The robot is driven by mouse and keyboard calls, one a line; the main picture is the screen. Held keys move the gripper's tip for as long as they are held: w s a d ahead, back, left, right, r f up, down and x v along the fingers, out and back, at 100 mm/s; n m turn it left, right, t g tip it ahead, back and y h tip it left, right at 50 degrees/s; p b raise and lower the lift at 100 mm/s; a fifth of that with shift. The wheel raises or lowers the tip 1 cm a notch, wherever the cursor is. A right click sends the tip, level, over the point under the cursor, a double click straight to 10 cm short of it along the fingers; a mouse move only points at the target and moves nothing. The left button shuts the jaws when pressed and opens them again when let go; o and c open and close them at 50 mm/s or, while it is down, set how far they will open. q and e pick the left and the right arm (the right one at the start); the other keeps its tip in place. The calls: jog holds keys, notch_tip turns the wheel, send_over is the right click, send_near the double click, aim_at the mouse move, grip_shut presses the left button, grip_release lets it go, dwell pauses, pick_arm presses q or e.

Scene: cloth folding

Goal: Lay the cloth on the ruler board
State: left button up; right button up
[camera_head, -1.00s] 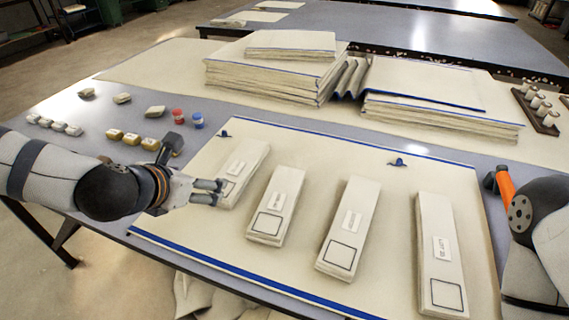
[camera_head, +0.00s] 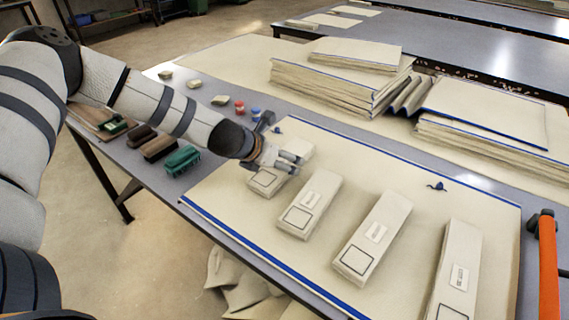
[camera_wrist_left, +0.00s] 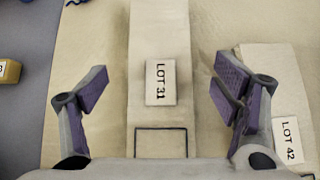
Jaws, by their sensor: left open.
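Several narrow folded cream cloths with white labels lie side by side on a cream sheet with blue edges (camera_head: 340,150). The leftmost cloth (camera_head: 264,183) is under my left gripper (camera_head: 296,163). In the left wrist view, the cloth labelled LOT 31 (camera_wrist_left: 159,115) lies between the open, empty fingers of my left gripper (camera_wrist_left: 161,70). The cloth labelled LOT 42 (camera_wrist_left: 262,75) lies to the right, behind the right finger. I cannot make out ruler marks, so I cannot tell which surface is the ruler board. My right gripper is out of view.
Stacks of cream sheets (camera_head: 335,85) stand at the back. A green brush (camera_head: 182,160) and brown blocks (camera_head: 150,144) lie near the left table edge. Red (camera_head: 239,106) and blue (camera_head: 256,112) items stand behind my left arm. An orange-handled object (camera_head: 548,265) is at right.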

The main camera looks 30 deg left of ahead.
pick_arm(q)
jog(key=shift+w+f, duration=0.2)
jog(key=shift+f, duration=0.3)
jog(key=shift+w+f, duration=0.15)
jog(key=shift+f, duration=0.35)
jog(key=shift+w+r, duration=0.1)
jog(key=shift+w, duration=0.05)
jog(key=shift+r, duration=0.2)
jog(key=shift+c, duration=0.6)
jog(key=c, duration=1.3)
